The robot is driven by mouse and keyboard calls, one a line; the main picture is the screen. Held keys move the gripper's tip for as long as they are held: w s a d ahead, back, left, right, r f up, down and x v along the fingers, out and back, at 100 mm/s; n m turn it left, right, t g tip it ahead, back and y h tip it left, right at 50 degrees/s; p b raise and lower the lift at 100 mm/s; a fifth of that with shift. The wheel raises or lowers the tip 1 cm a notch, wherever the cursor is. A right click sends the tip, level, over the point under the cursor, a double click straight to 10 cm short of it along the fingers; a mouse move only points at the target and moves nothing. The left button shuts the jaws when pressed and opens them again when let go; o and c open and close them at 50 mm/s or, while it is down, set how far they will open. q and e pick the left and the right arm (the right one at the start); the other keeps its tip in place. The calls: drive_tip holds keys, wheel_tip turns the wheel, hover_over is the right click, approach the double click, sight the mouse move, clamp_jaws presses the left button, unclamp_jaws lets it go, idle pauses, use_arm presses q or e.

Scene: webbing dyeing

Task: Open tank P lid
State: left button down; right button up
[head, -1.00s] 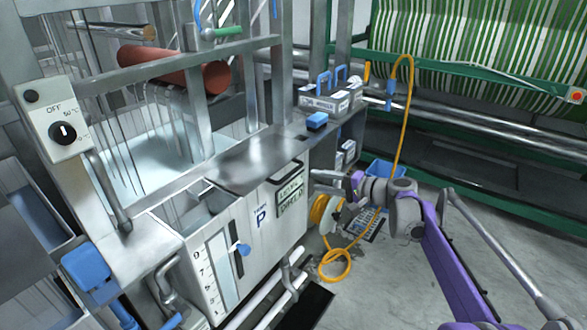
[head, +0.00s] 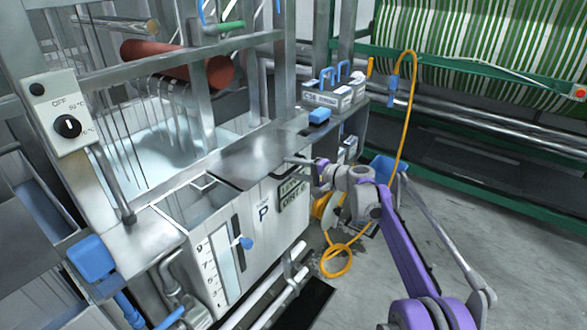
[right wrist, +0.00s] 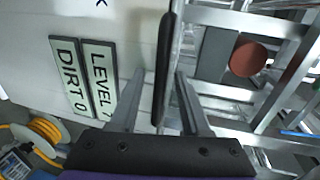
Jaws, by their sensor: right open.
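Tank P (head: 225,260) is the pale box with a blue P on its front, left of my right arm in the head view. Its flat grey metal lid (head: 245,165) lies level over the right part of the top. The left part of the top is open. My right gripper (head: 290,160) is open at the lid's front right edge. In the right wrist view a dark handle bar (right wrist: 165,60) runs between the two spread fingers (right wrist: 160,80). I cannot tell whether a finger touches it. My left gripper is out of view.
Level and dirt signs (right wrist: 82,75) are on the tank front. A yellow hose (head: 335,260) loops on the floor beside the tank. A blue block (head: 319,116) and grey boxes (head: 335,95) stand on the bench behind. A dial box (head: 60,115) stands at left.

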drive_tip(key=shift+c, duration=0.4)
clamp_jaws()
idle(0.9)
